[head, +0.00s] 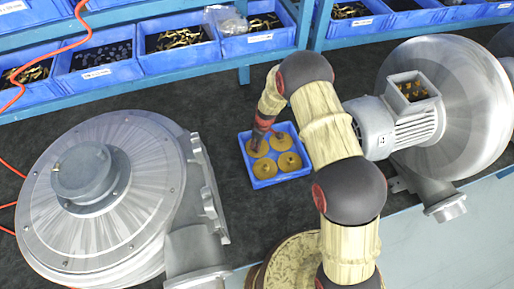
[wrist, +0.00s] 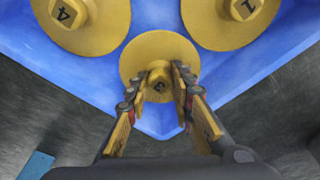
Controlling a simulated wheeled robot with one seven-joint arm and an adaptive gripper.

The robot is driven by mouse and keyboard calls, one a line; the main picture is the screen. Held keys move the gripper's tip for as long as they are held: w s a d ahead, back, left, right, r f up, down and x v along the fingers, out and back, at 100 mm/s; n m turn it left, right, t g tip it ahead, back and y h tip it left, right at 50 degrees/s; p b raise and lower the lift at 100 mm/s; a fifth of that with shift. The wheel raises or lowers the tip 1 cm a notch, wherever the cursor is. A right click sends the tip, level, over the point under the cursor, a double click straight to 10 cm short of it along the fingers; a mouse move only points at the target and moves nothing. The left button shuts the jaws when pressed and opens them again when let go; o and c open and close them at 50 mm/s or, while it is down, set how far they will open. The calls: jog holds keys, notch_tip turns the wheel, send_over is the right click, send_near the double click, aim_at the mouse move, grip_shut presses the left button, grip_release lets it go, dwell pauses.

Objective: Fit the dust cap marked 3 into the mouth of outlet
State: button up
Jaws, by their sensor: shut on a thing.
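A blue tray (head: 264,184) on the dark bench holds several round yellow caps. My gripper (head: 258,146) reaches down to the cap at its back left. In the wrist view my gripper (wrist: 158,84) is shut on the central knob of a yellow cap (wrist: 136,62) near a tray corner. The mark on this knob is partly hidden and hard to read. Neighbouring caps read 4 (wrist: 85,25) and 1 (wrist: 235,20). Whether the held cap touches the tray floor is unclear. The right blower has a flanged outlet (head: 447,208); the left blower's outlet duct (head: 197,255) shows at the bottom.
The left blower (head: 105,200) stands left of the tray, and the right blower (head: 445,95) with its motor (head: 400,122) stands right. Blue parts bins (head: 180,65) line the back. A red cable (head: 50,58) runs at the left. Bare bench lies between tray and left blower.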

grip_shut()
